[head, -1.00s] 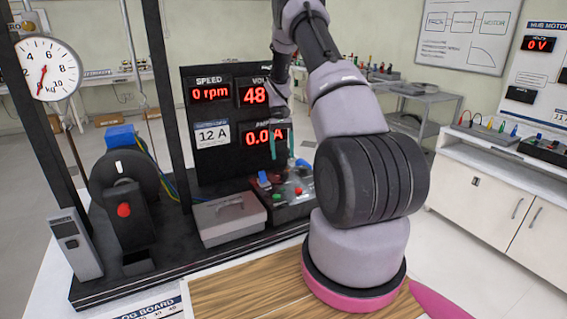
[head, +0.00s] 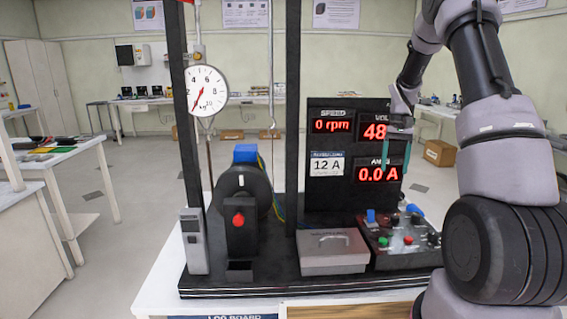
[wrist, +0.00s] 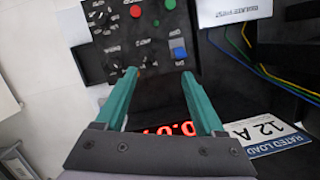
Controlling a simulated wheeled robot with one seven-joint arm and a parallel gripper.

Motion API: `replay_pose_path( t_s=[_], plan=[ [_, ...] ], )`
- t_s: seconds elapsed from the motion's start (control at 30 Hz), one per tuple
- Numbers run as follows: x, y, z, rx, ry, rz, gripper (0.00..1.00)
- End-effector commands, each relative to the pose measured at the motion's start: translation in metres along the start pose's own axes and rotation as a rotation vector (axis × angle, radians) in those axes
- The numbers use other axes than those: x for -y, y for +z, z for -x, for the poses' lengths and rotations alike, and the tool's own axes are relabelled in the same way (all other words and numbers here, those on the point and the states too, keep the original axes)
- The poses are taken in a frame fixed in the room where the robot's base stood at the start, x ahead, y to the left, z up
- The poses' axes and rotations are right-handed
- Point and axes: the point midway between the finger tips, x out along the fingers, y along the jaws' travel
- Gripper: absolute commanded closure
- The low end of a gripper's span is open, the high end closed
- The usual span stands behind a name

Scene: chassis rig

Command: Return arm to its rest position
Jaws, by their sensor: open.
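My gripper (head: 398,155) is in front of the black display panel (head: 322,189) in the head view, over the control box. In the wrist view my gripper (wrist: 160,84) shows two teal fingers spread apart with nothing between them. The control box (wrist: 140,40) with its red, green and blue buttons lies beyond the fingertips. My arm comes in from the right of the head view, bent and raised, its wrist hanging down to the gripper. The gripper looks apart from the panel and the buttons.
The rig stands on a white table with a dial scale (head: 206,91), a hanging hook (head: 272,127), a black motor (head: 243,192) with a red knob, and a grey lidded box (head: 333,251). Upright posts flank the motor. Open floor lies to the left.

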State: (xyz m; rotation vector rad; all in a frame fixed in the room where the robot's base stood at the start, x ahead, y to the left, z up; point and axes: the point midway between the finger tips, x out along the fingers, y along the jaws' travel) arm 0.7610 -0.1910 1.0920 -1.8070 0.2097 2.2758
Motion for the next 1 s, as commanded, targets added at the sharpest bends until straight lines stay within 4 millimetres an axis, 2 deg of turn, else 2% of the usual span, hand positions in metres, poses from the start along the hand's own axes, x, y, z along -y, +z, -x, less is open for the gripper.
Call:
replay_pose_path(
  t_s=[0.03, 0.2, 0.4, 0.5, 0.63, 0.8, 0.9, 1.0],
  plan=[
    [0.008, 0.017, 0.025, -0.045, -0.012, -0.001, 0.29],
    [0.027, 0.071, 0.085, -0.174, -0.052, -0.010, 0.29],
    [0.044, 0.143, 0.135, -0.324, -0.108, -0.019, 0.29],
    [0.051, 0.181, 0.151, -0.396, -0.139, -0.022, 0.29],
    [0.056, 0.231, 0.165, -0.489, -0.183, -0.027, 0.29],
    [0.059, 0.291, 0.170, -0.607, -0.246, -0.032, 0.29],
    [0.060, 0.321, 0.166, -0.666, -0.282, -0.035, 0.29],
    [0.059, 0.342, 0.162, -0.713, -0.311, -0.038, 0.29]
  ],
)
